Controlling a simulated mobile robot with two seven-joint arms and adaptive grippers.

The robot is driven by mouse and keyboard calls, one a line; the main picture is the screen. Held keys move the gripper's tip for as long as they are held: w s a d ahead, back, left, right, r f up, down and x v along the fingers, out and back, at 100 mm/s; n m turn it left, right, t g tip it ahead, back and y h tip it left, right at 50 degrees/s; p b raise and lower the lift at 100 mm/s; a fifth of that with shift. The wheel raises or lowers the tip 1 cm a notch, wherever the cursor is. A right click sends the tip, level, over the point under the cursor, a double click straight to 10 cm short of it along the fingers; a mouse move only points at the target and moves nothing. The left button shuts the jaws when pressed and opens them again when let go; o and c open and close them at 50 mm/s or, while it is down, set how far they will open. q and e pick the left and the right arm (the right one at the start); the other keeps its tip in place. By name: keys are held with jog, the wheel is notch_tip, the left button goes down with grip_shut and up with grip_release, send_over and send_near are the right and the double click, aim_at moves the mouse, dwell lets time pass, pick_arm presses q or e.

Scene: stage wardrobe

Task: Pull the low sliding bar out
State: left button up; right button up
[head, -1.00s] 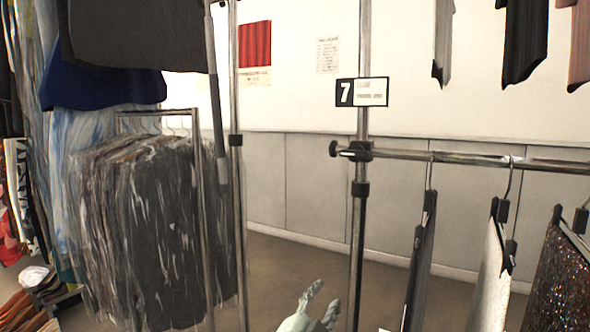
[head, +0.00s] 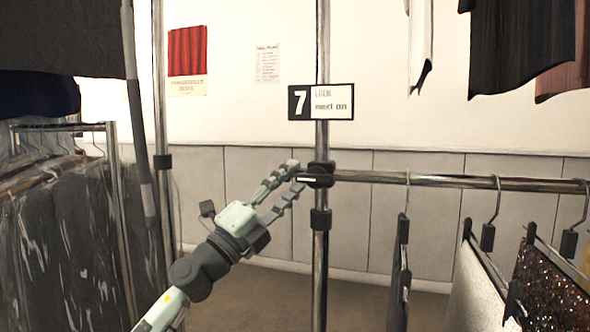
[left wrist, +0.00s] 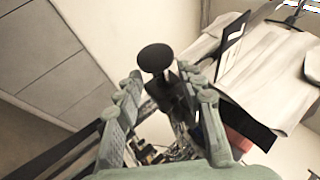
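The low sliding bar (head: 440,181) is a chrome rail running right from a black clamp (head: 321,174) on a chrome upright (head: 322,262). Clothes hang from it. My left gripper (head: 296,177) is at the clamp's left side, its fingers spread one above the other. In the left wrist view a round black knob (left wrist: 155,57) shows just ahead, between the tips of my open left gripper (left wrist: 163,76). I cannot tell whether the fingers touch it. In the head view the knob is hidden by the fingers. My right gripper is not in view.
A number 7 sign (head: 321,102) is on the upright above the clamp. Hangers with a dark garment (head: 399,285) and a sequined one (head: 550,285) hang on the right. Plastic-covered clothes (head: 60,240) fill a rack on the left. Floor shows behind the upright.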

pick_arm(q)
jog(key=shift+x, duration=1.55)
jog(key=shift+a, duration=0.1)
jog(key=shift+c, duration=0.3)
grip_shut()
